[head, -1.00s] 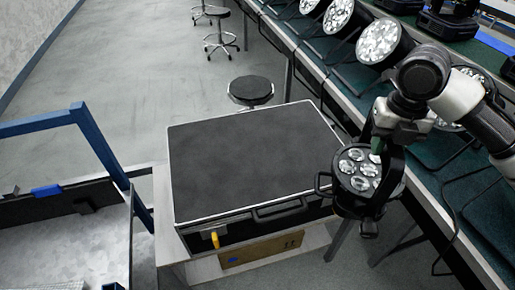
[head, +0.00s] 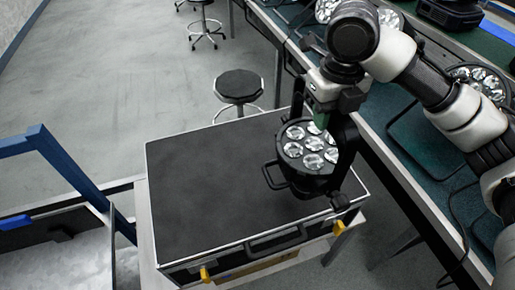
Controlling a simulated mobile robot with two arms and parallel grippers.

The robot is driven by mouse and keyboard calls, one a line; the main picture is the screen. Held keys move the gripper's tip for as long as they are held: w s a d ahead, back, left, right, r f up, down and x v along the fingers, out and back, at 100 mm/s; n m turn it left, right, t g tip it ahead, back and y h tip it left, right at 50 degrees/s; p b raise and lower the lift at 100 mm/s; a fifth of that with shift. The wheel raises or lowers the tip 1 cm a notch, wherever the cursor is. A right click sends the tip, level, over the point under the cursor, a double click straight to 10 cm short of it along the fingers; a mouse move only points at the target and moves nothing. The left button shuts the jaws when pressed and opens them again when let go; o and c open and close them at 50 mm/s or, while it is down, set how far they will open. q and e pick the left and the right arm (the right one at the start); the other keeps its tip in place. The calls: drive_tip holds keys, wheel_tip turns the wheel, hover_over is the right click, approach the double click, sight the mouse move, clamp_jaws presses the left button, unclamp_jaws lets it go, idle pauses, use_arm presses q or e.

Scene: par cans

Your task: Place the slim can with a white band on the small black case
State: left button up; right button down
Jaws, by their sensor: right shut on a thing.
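The slim par can (head: 309,152), black with several round clear lenses facing up, hangs from my right gripper (head: 326,112). I cannot make out its white band. My right gripper is shut on it near its upper edge. The can and its black bracket overlap the right part of the small black case (head: 215,190). I cannot tell whether the can touches the lid. The case is shut, with a flat dark top, pale metal edges, a front handle and yellow latches. The visible part of its top is bare. My left gripper is not in view.
The case rests on a pale stand (head: 147,232). A long bench (head: 405,150) with more par cans runs along the right. A blue-framed cart (head: 65,165) stands at the left. A round stool (head: 239,85) is behind the case on open grey floor.

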drive_tip(key=shift+w+r, duration=0.1)
drive_tip(key=shift+w, duration=0.1)
drive_tip(key=shift+w+a+f, duration=0.2)
drive_tip(key=shift+a+f, duration=0.05)
drive_tip(key=shift+a, duration=0.15)
drive_tip(key=w+a+f+p, duration=0.3)
drive_tip(key=w+a+f, duration=0.3)
drive_tip(key=w+f, duration=0.2)
wheel_tip(320, 180, down, 2)
drive_tip(key=shift+w+a+f, duration=0.15)
drive_tip(key=shift+w+a, duration=0.05)
drive_tip(key=shift+w, duration=0.05)
drive_tip(key=c, duration=1.3)
unclamp_jaws()
drive_tip(key=shift+s+f, duration=0.1)
drive_tip(key=shift+f, duration=0.15)
drive_tip(key=shift+c, duration=0.2)
drive_tip(key=o, duration=0.5)
drive_tip(key=shift+s, duration=0.1)
drive_tip(key=shift+c, duration=0.2)
